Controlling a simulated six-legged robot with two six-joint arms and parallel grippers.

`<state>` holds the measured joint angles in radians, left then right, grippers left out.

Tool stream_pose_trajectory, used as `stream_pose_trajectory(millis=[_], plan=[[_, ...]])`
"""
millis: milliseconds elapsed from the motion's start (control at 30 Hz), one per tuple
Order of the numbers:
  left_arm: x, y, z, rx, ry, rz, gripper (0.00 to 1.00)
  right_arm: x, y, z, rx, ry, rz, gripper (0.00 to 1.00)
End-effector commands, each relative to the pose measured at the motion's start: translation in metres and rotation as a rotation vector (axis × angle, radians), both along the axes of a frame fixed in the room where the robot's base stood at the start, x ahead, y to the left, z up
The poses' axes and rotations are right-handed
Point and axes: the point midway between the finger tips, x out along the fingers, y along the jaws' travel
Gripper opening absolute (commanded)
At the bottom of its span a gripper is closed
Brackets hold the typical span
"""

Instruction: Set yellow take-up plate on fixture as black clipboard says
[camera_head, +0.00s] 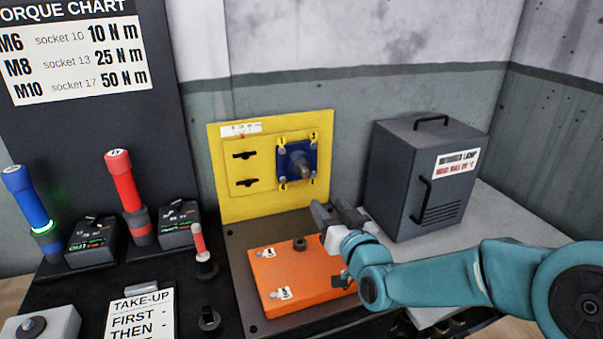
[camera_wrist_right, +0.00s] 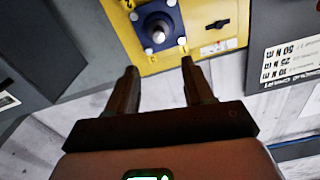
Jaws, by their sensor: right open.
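A yellow plate (camera_head: 240,206) stands upright against the wall, with dark slots, a small scale with a red mark (camera_head: 242,135), and a blue block (camera_head: 283,150) with a protruding shaft (camera_head: 302,170). The plate also shows upside down in the wrist view (camera_wrist_right: 200,18), with the blue block (camera_wrist_right: 150,15) beyond my fingertips. My right gripper (camera_head: 333,210) is open and empty, in front of and below the block, apart from it. A black clipboard (camera_head: 125,335) at the bottom reads "TAKE-UP FIRST - THEN -"; its lower text is cut off. My left gripper is not in view.
An orange plate (camera_head: 290,270) with numbered tags and a dark knob lies on the dark base. A grey cabinet (camera_head: 400,170) stands right. Blue (camera_head: 32,215) and red (camera_head: 125,185) tools stand left under a torque chart (camera_head: 75,50). Pale bench right of the cabinet is clear.

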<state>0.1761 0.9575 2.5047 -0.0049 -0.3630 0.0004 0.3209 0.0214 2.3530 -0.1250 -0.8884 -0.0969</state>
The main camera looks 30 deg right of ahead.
Motion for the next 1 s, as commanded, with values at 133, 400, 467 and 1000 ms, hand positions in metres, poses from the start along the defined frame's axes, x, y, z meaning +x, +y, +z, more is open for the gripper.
stream_pose_trajectory(millis=[133,400,467,1000], plan=[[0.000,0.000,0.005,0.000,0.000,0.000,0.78,0.013,-0.003,0.002,0.000,-0.001,0.000,0.52],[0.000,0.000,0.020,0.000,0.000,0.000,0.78,0.071,-0.017,0.002,0.001,0.001,0.000,0.52],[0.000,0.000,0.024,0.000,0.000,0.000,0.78,0.085,-0.020,0.003,0.001,0.000,0.000,0.52],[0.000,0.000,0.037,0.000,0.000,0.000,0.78,0.154,-0.037,0.000,0.001,0.000,0.000,0.52]])
